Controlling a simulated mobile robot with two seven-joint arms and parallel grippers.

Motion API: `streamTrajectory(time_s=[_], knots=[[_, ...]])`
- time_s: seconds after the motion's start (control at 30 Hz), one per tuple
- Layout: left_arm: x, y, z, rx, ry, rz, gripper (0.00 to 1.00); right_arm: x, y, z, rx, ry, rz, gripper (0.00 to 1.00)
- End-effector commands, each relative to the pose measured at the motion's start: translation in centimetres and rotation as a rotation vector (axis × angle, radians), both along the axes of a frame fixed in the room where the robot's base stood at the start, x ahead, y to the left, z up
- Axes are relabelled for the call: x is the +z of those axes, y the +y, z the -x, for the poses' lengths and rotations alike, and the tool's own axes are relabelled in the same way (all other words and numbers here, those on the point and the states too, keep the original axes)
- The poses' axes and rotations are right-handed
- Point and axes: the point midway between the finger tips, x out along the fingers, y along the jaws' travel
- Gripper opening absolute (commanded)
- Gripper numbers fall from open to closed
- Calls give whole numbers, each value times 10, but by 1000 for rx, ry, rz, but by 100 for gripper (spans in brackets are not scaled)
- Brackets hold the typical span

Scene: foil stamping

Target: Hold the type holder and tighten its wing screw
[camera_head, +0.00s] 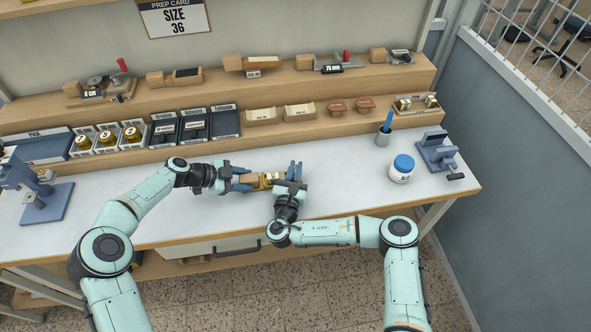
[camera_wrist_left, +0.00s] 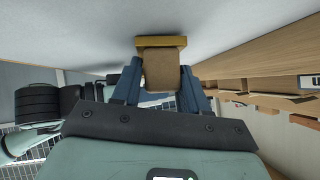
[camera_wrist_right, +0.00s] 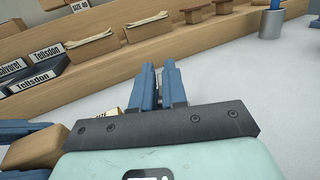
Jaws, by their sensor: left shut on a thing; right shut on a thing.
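The type holder (camera_head: 264,180) has a brass body and a wooden handle; it lies level over the white bench top, at the front middle. My left gripper (camera_head: 243,182) is shut on its wooden handle from the left. In the left wrist view the handle (camera_wrist_left: 160,68) sits between the blue fingers, with the brass (camera_wrist_left: 161,41) beyond. My right gripper (camera_head: 294,171) is at the holder's right end, its fingers close together. In the right wrist view these fingers (camera_wrist_right: 161,84) are nearly closed; the wing screw is hidden in or behind them. The wooden handle (camera_wrist_right: 35,148) shows at lower left.
Behind are stepped shelves (camera_head: 300,130) with labelled trays and blocks. A blue-lidded jar (camera_head: 402,168), a cup (camera_head: 383,138) and a blue stand (camera_head: 437,152) are at right. A blue press (camera_head: 42,200) stands at left. The bench between is clear.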

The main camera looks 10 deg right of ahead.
Motion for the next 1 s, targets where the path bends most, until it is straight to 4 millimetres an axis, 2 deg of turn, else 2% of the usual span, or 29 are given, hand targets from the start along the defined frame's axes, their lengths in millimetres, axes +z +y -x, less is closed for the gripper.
streamTrajectory(time_s=[0.03,0.4,1.0], knots=[[-12,4,3,-1,10,-14,13,-4,3,1,-30,8,-8,0],[-12,4,4,-2,11,-14,13,-4,1,1,-206,8,-25,0],[-13,4,4,-3,12,-14,13,-6,-1,2,-243,12,-26,0]])
